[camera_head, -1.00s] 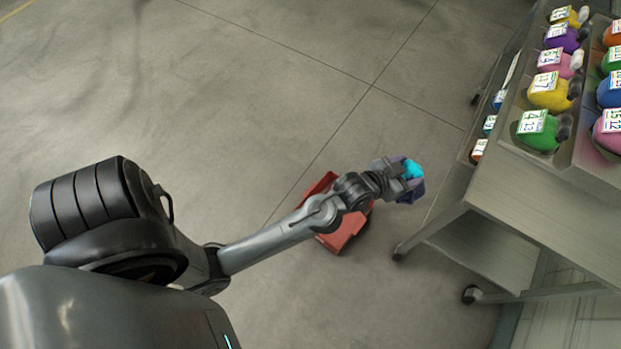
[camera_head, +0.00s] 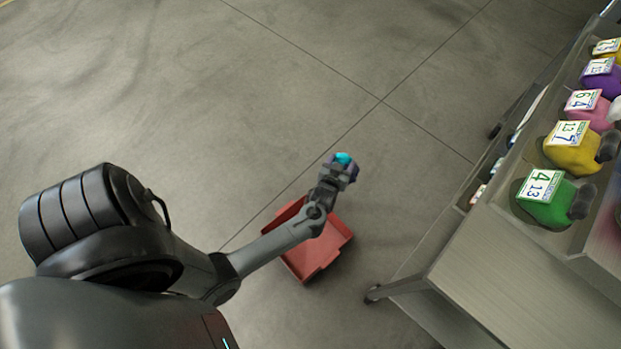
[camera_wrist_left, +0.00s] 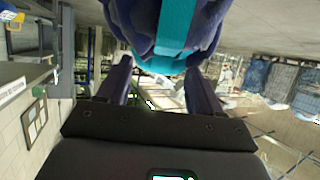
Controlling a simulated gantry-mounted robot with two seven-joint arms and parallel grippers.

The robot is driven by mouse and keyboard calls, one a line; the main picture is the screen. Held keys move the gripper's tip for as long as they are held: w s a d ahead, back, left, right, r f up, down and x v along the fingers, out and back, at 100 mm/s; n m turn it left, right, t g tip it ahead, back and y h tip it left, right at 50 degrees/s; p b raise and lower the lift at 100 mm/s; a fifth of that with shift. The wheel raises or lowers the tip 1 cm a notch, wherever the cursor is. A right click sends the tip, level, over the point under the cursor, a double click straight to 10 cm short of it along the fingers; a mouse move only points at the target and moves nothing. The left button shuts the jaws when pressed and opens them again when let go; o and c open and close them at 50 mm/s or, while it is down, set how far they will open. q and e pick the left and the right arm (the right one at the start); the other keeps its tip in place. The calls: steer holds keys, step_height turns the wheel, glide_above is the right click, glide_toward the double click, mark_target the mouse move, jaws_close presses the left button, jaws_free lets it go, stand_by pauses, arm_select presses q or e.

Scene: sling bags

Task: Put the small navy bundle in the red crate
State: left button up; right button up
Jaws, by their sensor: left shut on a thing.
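The small navy bundle (camera_head: 353,172) has a bright cyan band. My left gripper (camera_head: 338,169) is shut on it and holds it up above the floor, just beyond the upper right side of the red crate in the head view. In the left wrist view the bundle (camera_wrist_left: 197,35) fills the top between the two fingers. The red crate (camera_head: 328,249) stands on the floor, partly hidden beneath my left forearm. The part of the crate that shows looks empty. My right gripper is not in view.
A grey wheeled rack (camera_head: 500,262) stands at the right. Its sloped trays hold several numbered bundles, among them a green one (camera_head: 548,205) and a yellow one (camera_head: 572,152). The concrete floor (camera_head: 200,100) is clear at the left and top.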

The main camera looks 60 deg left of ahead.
arm_select(q)
steer(key=s+f+n+g+y+b, duration=0.1)
steer(key=s+f+b, duration=0.4)
steer(key=f, duration=1)
steer(key=s+a+f+n+g+y+b, duration=0.1)
steer(key=s+f+b, duration=0.4)
steer(key=f+b, duration=0.7)
steer(key=s+a+f+n+g+y+b, duration=0.1)
steer(key=s+f+b, duration=0.5)
steer(key=f, duration=1.2)
steer(key=n+b, duration=0.1)
steer(key=b, duration=0.2)
steer(key=shift+a+f, duration=0.15)
steer(key=shift+a, duration=0.05)
steer(key=shift+f, duration=0.1)
steer(key=shift+f, duration=0.5)
steer(key=o, duration=1.6)
